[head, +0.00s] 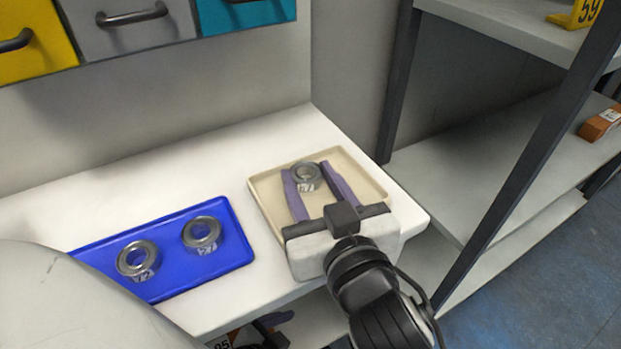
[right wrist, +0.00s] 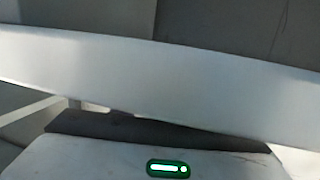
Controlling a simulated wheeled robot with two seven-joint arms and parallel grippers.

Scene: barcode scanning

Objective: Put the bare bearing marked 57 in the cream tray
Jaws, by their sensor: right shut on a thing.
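My right gripper (head: 307,170) is shut on a bare metal bearing (head: 307,185), held between its purple fingers over the cream tray (head: 262,193). The bearing's small white label faces the camera but is too small to read surely. I cannot tell whether the bearing touches the tray floor. A small part of my left gripper (head: 278,325) seems to show at the bottom edge, below the worktop; its jaws are not clear. The right wrist view shows neither the bearing nor the fingertips.
A blue tray (head: 178,278) on the white worktop (head: 150,195) holds two labelled bearings, a left one (head: 138,274) and a right one (head: 207,248). Drawers hang above at the back. A dark-framed shelf rack (head: 480,175) stands at the right. Bare worktop lies behind the trays.

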